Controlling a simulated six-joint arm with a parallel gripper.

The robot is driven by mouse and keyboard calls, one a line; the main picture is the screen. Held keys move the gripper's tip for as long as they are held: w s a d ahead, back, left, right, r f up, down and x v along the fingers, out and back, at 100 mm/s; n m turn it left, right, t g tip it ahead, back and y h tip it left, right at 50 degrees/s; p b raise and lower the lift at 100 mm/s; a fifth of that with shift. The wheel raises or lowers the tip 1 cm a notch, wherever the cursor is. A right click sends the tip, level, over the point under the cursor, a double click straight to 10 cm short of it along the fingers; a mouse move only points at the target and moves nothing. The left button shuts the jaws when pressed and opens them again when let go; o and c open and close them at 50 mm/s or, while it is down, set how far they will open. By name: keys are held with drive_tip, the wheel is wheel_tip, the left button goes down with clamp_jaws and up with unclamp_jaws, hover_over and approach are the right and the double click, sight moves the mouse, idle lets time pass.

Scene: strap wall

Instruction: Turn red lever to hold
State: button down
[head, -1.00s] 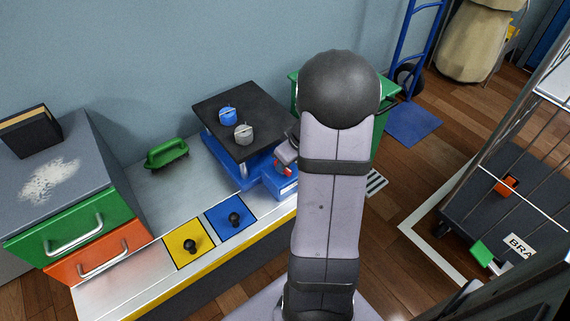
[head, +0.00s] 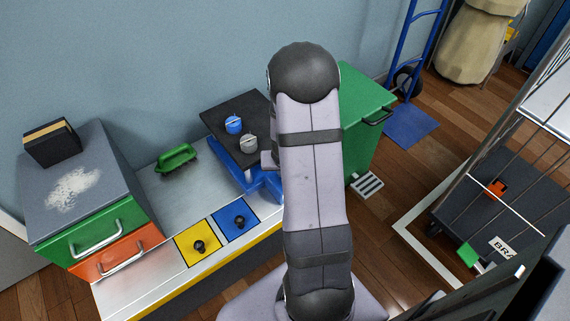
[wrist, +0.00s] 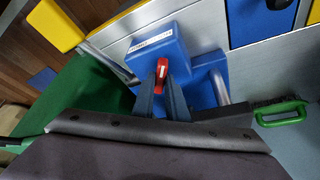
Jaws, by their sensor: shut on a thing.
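The red lever (wrist: 161,70) shows in the wrist view, standing on a blue housing (wrist: 170,43) with a white label. My gripper (wrist: 162,78) has its two fingers on either side of the lever and is shut on it. The label (wrist: 150,42) is too small to read. In the head view my own arm hides the lever and the gripper. Only part of the blue base (head: 262,184) shows there, left of my arm.
A black plate with a blue knob (head: 234,124) and a grey knob (head: 248,144) stands beside the arm. A green brush (head: 175,158), drawers (head: 105,227) and blue and yellow pads (head: 234,221) lie left. A green bin (head: 366,130) stands right of the arm.

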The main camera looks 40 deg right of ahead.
idle(0.4)
drive_tip(key=c, duration=1.8)
unclamp_jaws()
drive_tip(key=shift+o, duration=0.2)
drive_tip(key=shift+p, duration=0.3)
drive_tip(key=p+v, duration=0.4)
drive_tip(key=v, duration=0.3)
drive_tip(key=shift+p, duration=0.35)
drive_tip(key=shift+s+a+r+m, duration=0.1)
drive_tip(key=shift+a+m, duration=0.05)
drive_tip(key=shift+m, duration=0.15)
